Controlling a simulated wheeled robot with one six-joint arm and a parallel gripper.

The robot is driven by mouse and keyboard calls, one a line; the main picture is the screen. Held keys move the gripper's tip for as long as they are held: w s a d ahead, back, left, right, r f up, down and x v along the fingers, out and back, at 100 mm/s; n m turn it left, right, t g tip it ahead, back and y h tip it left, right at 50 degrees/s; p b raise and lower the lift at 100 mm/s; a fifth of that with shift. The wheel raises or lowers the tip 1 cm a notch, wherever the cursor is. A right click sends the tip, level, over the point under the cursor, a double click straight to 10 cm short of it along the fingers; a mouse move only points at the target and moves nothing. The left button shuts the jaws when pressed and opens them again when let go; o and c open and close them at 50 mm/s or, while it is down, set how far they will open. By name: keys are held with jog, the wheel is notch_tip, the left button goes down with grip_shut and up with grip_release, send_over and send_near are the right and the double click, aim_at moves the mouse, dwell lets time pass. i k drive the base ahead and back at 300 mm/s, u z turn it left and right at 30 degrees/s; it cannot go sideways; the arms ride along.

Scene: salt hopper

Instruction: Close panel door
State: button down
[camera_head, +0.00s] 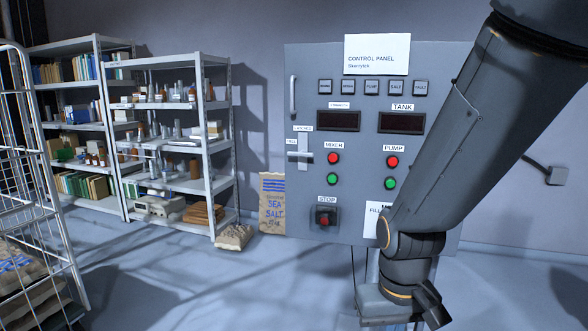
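The grey control panel (310,215) stands upright at the centre right. Its broad front carries a "CONTROL PANEL" label, buttons and two dark displays. A vertical handle (292,97) is at its upper left edge. The front looks flat and faces me; I cannot tell whether the door is fully shut or slightly ajar. My arm comes down from the upper right and covers the panel's right side and lower right corner. The end of my arm, with my gripper (400,306), is low in front of the panel. Its fingers cannot be made out, and no contact with the handle shows.
A lever switch (300,153) and a red stop button (325,217) stick out from the panel. A sea salt sack (272,203) stands at its left, with a smaller bag (234,237) beside it. Shelves and a wire cage trolley (38,175) are at left. The floor between is clear.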

aim_at(366, 100)
jog(key=i, duration=0.7)
jog(key=u, duration=1)
